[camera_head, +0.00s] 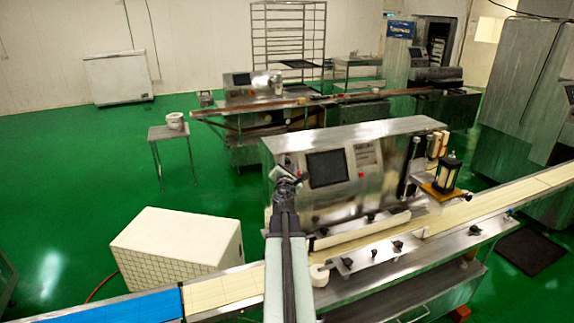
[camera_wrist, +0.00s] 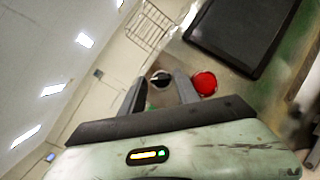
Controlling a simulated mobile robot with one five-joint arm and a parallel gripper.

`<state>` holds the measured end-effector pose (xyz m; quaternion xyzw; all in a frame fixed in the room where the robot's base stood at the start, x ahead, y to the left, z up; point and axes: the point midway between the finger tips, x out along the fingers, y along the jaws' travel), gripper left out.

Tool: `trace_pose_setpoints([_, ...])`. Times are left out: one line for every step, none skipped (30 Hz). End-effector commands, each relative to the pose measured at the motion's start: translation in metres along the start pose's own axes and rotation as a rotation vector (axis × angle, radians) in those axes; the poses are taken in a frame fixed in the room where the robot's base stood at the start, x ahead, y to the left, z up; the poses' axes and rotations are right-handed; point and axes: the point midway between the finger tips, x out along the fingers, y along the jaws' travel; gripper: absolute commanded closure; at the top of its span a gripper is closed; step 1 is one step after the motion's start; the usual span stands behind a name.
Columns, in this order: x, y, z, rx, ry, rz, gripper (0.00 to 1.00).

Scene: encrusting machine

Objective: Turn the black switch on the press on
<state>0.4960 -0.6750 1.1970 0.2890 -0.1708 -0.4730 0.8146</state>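The steel press (camera_head: 345,145) stands in the middle of the head view, with a dark screen on its front. In the wrist view the black switch (camera_wrist: 160,78), a small dark knob with a pale marking, shows on the metal panel. My gripper (camera_wrist: 161,82) is open, with one finger on each side of the switch in this view. I cannot tell whether the fingers touch it. In the head view my gripper (camera_head: 290,175) is in front of the press's left side, left of the screen, and the switch is hidden behind it.
A red button (camera_wrist: 204,83) sits just right of my right finger. The dark screen (camera_wrist: 243,32) is above it, and also shows in the head view (camera_head: 327,168). A conveyor (camera_head: 225,290) runs along the press's front. A white box (camera_head: 178,243) stands at left.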

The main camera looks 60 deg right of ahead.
Motion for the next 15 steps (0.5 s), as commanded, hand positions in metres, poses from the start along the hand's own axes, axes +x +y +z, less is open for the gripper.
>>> trace_pose_setpoints([0.0042,0.0006,-0.0004,0.000,0.001,0.001,0.60])
trace_pose_setpoints([0.0048,0.0009,-0.0006,0.000,0.002,0.002,0.60])
trace_pose_setpoints([0.0052,0.0012,-0.0009,0.000,0.002,0.003,0.60])
trace_pose_setpoints([0.0051,0.0014,-0.0010,0.000,0.002,0.003,0.60])
trace_pose_setpoints([0.0050,0.0017,-0.0012,0.000,0.003,0.003,0.60])
trace_pose_setpoints([0.0048,0.0019,-0.0014,0.000,0.003,0.004,0.60])
trace_pose_setpoints([0.0047,0.0019,-0.0015,0.000,0.003,0.004,0.60])
trace_pose_setpoints([0.0045,0.0020,-0.0015,0.000,0.003,0.004,0.60])
trace_pose_setpoints([0.0045,0.0020,-0.0015,0.000,0.003,0.004,0.60])
trace_pose_setpoints([0.0044,0.0020,-0.0015,0.000,0.003,0.004,0.63])
trace_pose_setpoints([0.0044,0.0019,-0.0015,0.000,0.003,0.004,0.71])
trace_pose_setpoints([0.0044,0.0019,-0.0014,0.000,0.003,0.003,0.82])
trace_pose_setpoints([0.0044,0.0019,-0.0014,0.000,0.003,0.003,0.91])
trace_pose_setpoints([0.0044,0.0019,-0.0014,0.000,0.003,0.003,0.99])
trace_pose_setpoints([0.0044,0.0019,-0.0014,0.000,0.003,0.004,1.00])
